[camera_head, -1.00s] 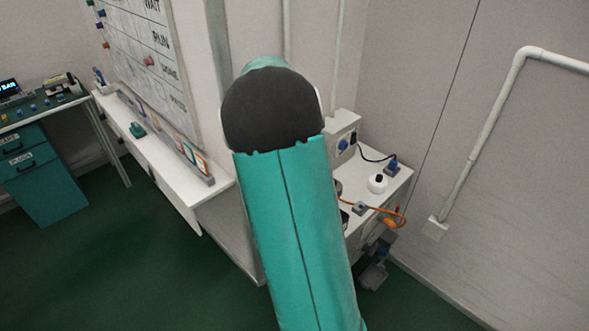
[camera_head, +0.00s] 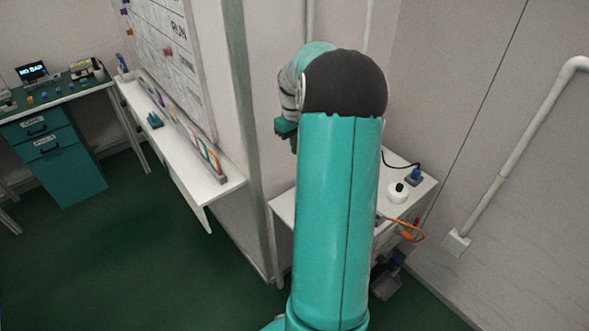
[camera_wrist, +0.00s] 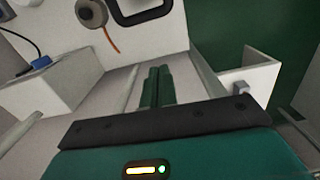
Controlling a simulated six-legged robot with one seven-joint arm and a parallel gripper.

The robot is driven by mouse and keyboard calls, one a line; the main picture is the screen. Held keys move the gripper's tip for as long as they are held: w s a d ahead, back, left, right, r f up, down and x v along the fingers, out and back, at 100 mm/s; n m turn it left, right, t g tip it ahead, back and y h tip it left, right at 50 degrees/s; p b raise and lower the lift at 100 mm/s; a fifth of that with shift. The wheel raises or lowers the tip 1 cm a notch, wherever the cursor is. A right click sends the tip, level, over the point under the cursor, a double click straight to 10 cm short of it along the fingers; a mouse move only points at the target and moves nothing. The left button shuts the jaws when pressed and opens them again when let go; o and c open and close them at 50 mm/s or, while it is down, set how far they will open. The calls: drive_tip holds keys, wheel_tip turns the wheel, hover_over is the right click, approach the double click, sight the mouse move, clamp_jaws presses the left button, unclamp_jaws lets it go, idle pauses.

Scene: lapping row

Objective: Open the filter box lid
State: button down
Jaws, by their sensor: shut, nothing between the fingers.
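My gripper (camera_wrist: 157,72) shows in the wrist view with its two dark green fingers together and nothing between them. It hangs above the floor and the white bench, apart from everything I can make out. In the head view part of my gripper shows left of my arm, in front of the wall. No filter box or lid can be told for sure in either view. A white box (camera_wrist: 60,82) with a blue plug is at the left of the wrist view. My arm hides part of the bench and the wall behind it in the head view.
A small white bench (camera_head: 420,188) carries a round white thing (camera_head: 397,193), a blue plug (camera_head: 416,174) and an orange cable (camera_head: 411,231). A white shelf (camera_head: 185,150) runs under the wall board at left. A pipe (camera_head: 510,160) is on the right wall. Green floor is clear at left.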

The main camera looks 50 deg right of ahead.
drive_tip(key=s+f, duration=0.3)
drive_tip(key=f, duration=0.5)
drive_tip(key=shift+s+a+f, duration=0.3)
drive_tip(key=shift+s+a, duration=0.05)
drive_tip(key=shift+t, duration=0.7)
drive_tip(key=s, duration=0.1)
drive_tip(key=s+r, duration=0.1)
drive_tip(key=s+a+r, duration=0.1)
drive_tip(key=s, duration=0.1)
drive_tip(key=shift+r, duration=0.25)
